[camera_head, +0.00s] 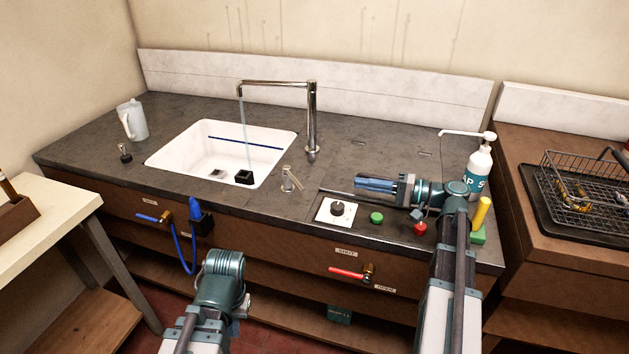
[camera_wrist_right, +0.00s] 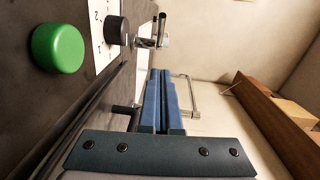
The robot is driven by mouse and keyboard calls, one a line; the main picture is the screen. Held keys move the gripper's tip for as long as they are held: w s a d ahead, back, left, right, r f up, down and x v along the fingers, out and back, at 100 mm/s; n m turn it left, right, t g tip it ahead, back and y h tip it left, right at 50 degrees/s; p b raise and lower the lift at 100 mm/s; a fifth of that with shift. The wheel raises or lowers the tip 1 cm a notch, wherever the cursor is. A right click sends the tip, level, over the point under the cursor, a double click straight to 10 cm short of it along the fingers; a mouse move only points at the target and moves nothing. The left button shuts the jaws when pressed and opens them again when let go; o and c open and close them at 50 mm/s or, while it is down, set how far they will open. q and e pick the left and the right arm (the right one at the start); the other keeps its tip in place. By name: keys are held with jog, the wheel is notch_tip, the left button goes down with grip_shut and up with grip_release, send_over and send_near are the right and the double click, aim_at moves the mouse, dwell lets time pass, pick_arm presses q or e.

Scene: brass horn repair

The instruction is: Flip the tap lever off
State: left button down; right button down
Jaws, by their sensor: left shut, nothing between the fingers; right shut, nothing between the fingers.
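The metal tap lever (camera_head: 290,180) stands on the counter in front of the sink's right corner, its handle tilted. The tall chrome tap (camera_head: 312,120) has a thin stream of water (camera_head: 244,120) running into the white sink (camera_head: 190,150). My right gripper (camera_head: 358,183) is shut and empty, above the counter to the right of the lever and apart from it. In the right wrist view its blue fingers (camera_wrist_right: 161,72) point toward the lever (camera_wrist_right: 158,30), which lies beyond the black knob. My left gripper (camera_head: 235,322) is low in front of the counter, its fingers mostly hidden.
A black knob on a white plate (camera_head: 336,209), a green button (camera_head: 376,217) and a red button (camera_head: 420,228) sit below my right gripper. A soap bottle (camera_head: 479,170) stands behind my right arm. Red-handled (camera_head: 346,273) and blue-handled (camera_head: 148,217) valves project from the front panel.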

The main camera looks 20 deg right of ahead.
send_near(295, 180)
jog(key=w, duration=0.4)
jog(key=shift+f, duration=0.35)
jog(key=shift+s+a+b, duration=0.15)
jog(key=shift+a+b, duration=0.05)
jog(key=shift+a, duration=0.4)
jog(key=shift+s+a+b, duration=0.15)
jog(key=shift+a, duration=0.45)
jog(key=shift+a+f, duration=0.1)
jog(key=shift+a, duration=0.6)
jog(key=shift+s+a, duration=0.15)
